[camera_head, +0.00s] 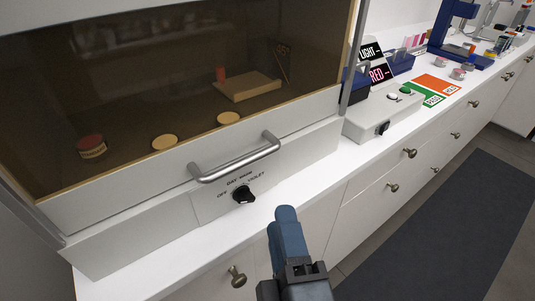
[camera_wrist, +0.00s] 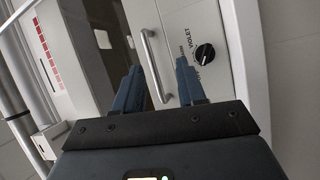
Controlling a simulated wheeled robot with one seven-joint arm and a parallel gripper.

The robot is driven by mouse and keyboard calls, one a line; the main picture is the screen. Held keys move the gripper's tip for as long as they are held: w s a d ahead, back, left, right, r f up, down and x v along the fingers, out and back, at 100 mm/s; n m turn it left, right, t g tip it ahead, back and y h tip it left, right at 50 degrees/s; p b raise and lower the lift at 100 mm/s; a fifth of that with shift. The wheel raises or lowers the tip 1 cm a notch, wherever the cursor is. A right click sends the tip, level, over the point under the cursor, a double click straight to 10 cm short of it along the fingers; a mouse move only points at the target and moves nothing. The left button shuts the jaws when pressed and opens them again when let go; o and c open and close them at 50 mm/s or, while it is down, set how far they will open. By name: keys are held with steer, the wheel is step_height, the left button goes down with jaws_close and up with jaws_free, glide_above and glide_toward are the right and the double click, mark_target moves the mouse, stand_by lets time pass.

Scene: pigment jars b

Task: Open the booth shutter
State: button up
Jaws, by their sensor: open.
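The booth shutter (camera_head: 110,195) is a white-framed, tinted pane on the booth at the left, and it is down. Its grey bar handle (camera_head: 236,163) runs along the lower frame; the handle also shows in the wrist view (camera_wrist: 153,65). My gripper (camera_head: 287,225) is in front of the booth, right of and below the handle in the head view, apart from it. In the wrist view my gripper (camera_wrist: 158,82) has its two blue fingers spread with nothing between them but the view of the booth front and handle.
A black knob (camera_head: 243,195) marked off, day and violet sits below the handle. Behind the pane are a jar (camera_head: 91,146), discs and a block (camera_head: 248,88). A control box (camera_head: 385,112) stands right of the booth. Drawer knobs (camera_head: 236,276) protrude below the counter.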

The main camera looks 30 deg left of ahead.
steer(key=n+y, duration=0.1)
steer(key=n, duration=0.1)
glide_toward(245, 161)
steer(key=f+x, duration=0.1)
steer(key=x, duration=0.2)
steer(key=shift+g, duration=0.3)
steer(key=shift+r+p+x, duration=0.15)
steer(key=shift+p+x, duration=0.25)
steer(key=shift+x, duration=1.5)
steer(key=shift+r+p+x, duration=0.15)
steer(key=shift+p+x, duration=0.2)
steer(key=shift+x, duration=1.55)
steer(key=shift+c, duration=0.4)
jaws_close()
